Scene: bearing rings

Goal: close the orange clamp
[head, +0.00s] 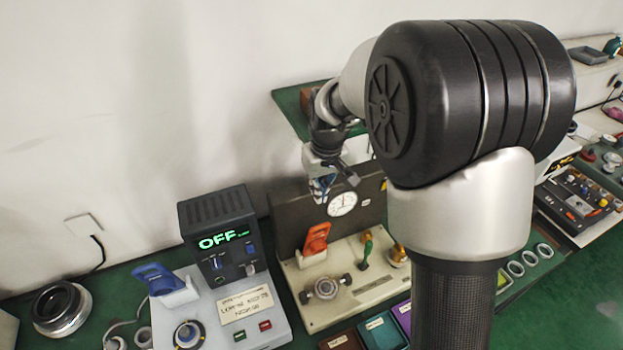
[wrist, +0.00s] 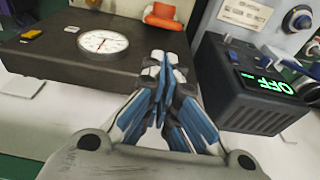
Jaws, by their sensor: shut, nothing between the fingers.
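The orange clamp (head: 316,240) stands on the cream fixture in front of the dark gauge box in the head view. Its lever looks raised and tilted. In the wrist view the orange clamp (wrist: 163,15) shows at the top, beyond my fingertips, with part of it cut off by the frame edge. My gripper (head: 322,192) is in the air above the gauge box, higher than the clamp and apart from it. In the wrist view the blue-padded fingers of my gripper (wrist: 158,62) are together, with nothing between them.
The gauge box (head: 283,225) with its round dial (head: 342,204) stands behind the fixture (head: 350,290). Left of it is a control unit (head: 220,240) reading OFF, with a blue clamp (head: 158,278). A green-handled part (head: 366,250) stands right of the orange clamp. Small bins (head: 382,331) lie in front.

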